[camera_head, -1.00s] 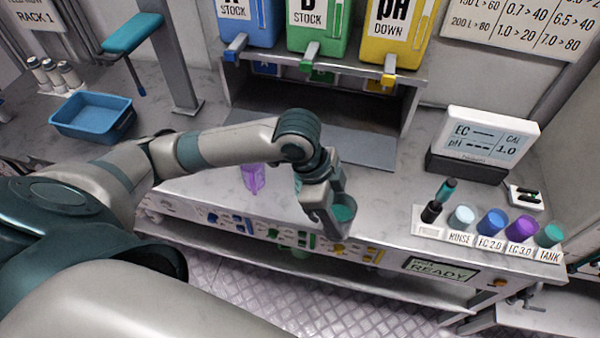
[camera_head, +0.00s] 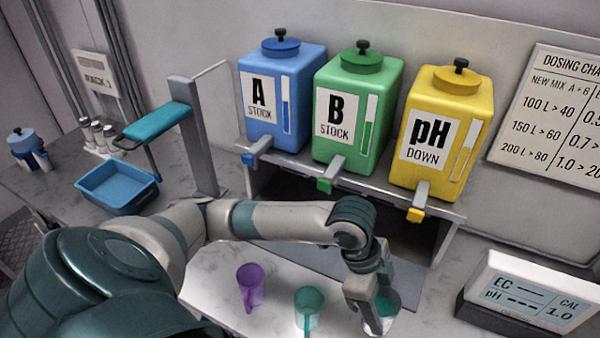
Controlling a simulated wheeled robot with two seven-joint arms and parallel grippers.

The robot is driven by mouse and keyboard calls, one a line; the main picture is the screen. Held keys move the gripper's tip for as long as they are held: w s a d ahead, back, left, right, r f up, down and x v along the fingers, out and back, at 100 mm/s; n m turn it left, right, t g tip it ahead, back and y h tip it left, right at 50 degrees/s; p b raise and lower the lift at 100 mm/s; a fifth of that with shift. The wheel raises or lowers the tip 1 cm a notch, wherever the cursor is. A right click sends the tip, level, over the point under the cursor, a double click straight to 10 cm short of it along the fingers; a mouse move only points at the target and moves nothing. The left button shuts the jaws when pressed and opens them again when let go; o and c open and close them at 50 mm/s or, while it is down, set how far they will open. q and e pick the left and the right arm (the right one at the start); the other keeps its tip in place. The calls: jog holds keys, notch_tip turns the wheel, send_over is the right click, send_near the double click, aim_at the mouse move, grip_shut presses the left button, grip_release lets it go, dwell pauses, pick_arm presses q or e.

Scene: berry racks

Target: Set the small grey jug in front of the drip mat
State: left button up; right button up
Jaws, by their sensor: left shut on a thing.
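My left gripper (camera_head: 372,302) is shut on the small grey jug (camera_head: 391,324), at the lower right of centre. The jug looks upright with teal showing inside its mouth. The gripper hides part of it, and I cannot tell whether its base touches the counter. The dark grey drip mat (camera_head: 408,275) lies below the dispensers, partly hidden behind my left arm. The jug is at the near side of the mat. My right gripper is not in view.
A teal jug (camera_head: 308,299) and a purple jug (camera_head: 250,284) stand on the counter left of the gripper. Blue (camera_head: 283,90), green (camera_head: 352,110) and yellow (camera_head: 440,130) dispensers stand behind. A meter (camera_head: 528,292) is at right, a blue tray (camera_head: 117,187) at left.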

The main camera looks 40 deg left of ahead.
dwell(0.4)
pick_arm(q)
notch_tip(320, 180, down, 5)
jog(key=shift+s+f+p, duration=0.1)
jog(key=shift+p, duration=0.85)
jog(key=shift+f, duration=0.5)
jog(key=shift+f+p, duration=0.7)
jog(key=shift+f, duration=1.2)
jog(key=shift+f, duration=0.1)
jog(key=o, duration=1.4)
jog(key=shift+c, duration=0.2)
